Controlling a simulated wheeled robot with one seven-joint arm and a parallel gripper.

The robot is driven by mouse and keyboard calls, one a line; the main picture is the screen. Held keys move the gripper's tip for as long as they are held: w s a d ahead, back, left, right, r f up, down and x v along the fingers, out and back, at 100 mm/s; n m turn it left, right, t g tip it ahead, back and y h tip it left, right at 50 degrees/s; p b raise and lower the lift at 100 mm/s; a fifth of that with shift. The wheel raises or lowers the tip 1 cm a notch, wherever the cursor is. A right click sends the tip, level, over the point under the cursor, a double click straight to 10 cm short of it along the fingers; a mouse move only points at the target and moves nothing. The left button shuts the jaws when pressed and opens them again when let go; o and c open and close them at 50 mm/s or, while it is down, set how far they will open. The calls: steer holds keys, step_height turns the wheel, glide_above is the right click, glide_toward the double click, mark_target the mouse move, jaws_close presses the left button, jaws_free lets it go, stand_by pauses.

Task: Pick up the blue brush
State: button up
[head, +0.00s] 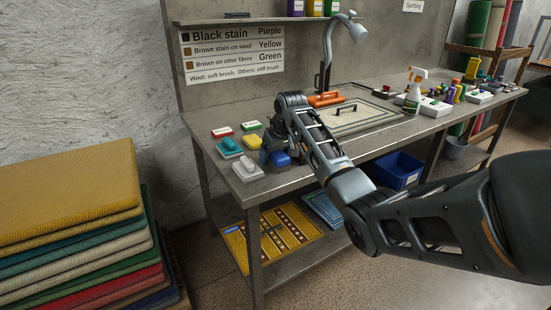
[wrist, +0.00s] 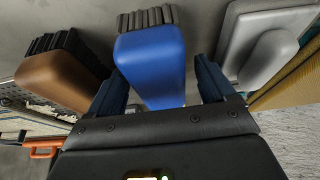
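The blue brush (wrist: 150,65), with a blue block body and grey bristles, stands between the two fingers of my gripper (wrist: 160,88) in the wrist view. The left finger is close against its side; a narrow gap shows at the right finger. The gripper looks open around it, not clamped. In the head view, my gripper (head: 270,152) is low over the near-left part of the metal table, and the blue brush (head: 281,159) shows beside it at the table's front edge. The gripper partly hides it there.
A brown brush (wrist: 62,78) with black bristles stands close left of my gripper in the wrist view, a grey pad (wrist: 268,55) to the right. Coloured pads, including a teal one (head: 229,148), lie left on the table (head: 375,140). A framed rug panel (head: 352,117) lies behind.

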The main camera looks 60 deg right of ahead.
steer(key=c, duration=1.1)
steer(key=r, duration=0.3)
steer(key=d+r+b, duration=0.1)
steer(key=r, duration=0.1)
steer(key=shift+s+r, duration=0.1)
steer(key=shift+s, duration=0.3)
steer(key=s+d+r+b, duration=0.1)
steer(key=s+d+r, duration=0.5)
steer(key=s, duration=0.2)
steer(key=shift+d+r, duration=0.15)
steer(key=shift+d, duration=0.1)
steer(key=shift+s, duration=0.1)
